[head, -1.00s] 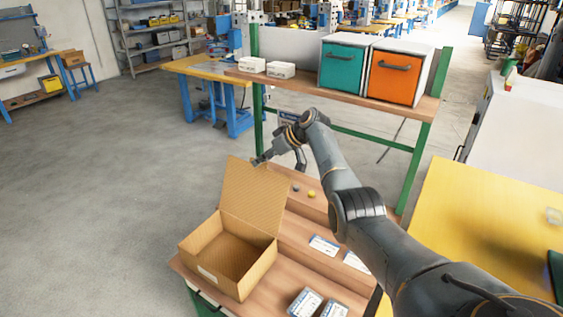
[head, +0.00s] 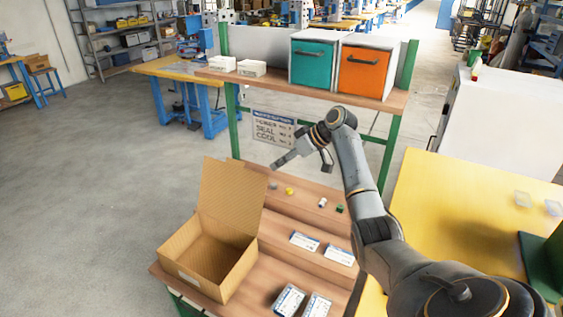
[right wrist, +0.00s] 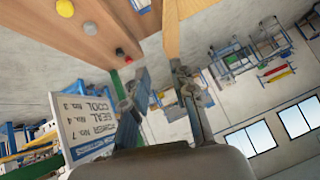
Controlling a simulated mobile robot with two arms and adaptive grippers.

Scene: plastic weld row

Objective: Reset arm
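My right gripper (head: 300,168) hangs empty above the back of the wooden workbench, right of the cardboard box's raised flap. Its two fingers are spread apart, and the right wrist view also shows a gap between the fingertips (right wrist: 158,68). My right arm reaches in from the lower right of the head view, bent at the elbow. My left gripper is not in view.
An open cardboard box (head: 190,255) stands on the stepped bench, with labelled packs (head: 289,300) nearby. Small coloured knobs (head: 290,191) line its back. A sign (head: 273,127) and a shelf with a teal bin (head: 311,65) and an orange bin (head: 362,69) stand behind.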

